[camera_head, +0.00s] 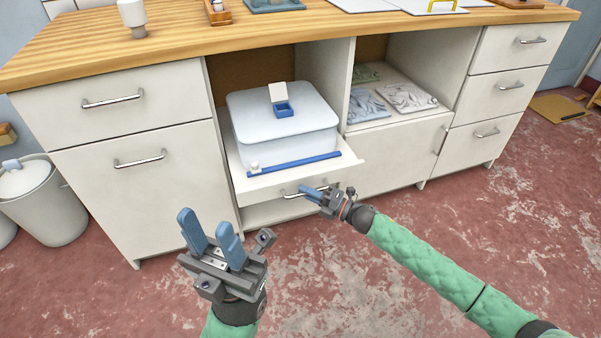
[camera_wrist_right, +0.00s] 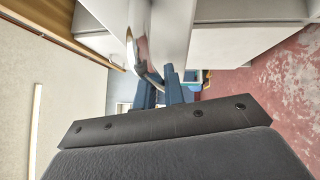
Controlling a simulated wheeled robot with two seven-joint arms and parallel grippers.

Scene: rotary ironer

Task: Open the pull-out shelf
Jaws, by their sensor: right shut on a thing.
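The pull-out shelf (camera_head: 258,188) is a white board in the open bay of the cabinet, standing out past the cabinet front. A white ironer with a blue bar (camera_head: 295,166) along its front sits on it. The shelf has a metal bar handle (camera_head: 291,195) on its front. My right gripper (camera_head: 313,193) is shut on this handle; in the right wrist view its blue fingers (camera_wrist_right: 160,92) close around the metal bar (camera_wrist_right: 140,55). My left gripper (camera_head: 211,238) is open and empty, in front of the cabinet, left of and nearer than the shelf.
The wooden countertop (camera_head: 280,30) runs above the bay. Drawers with bar handles (camera_head: 112,101) flank it on the left and right. A white bin (camera_head: 40,200) stands at far left. The red floor in front is clear.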

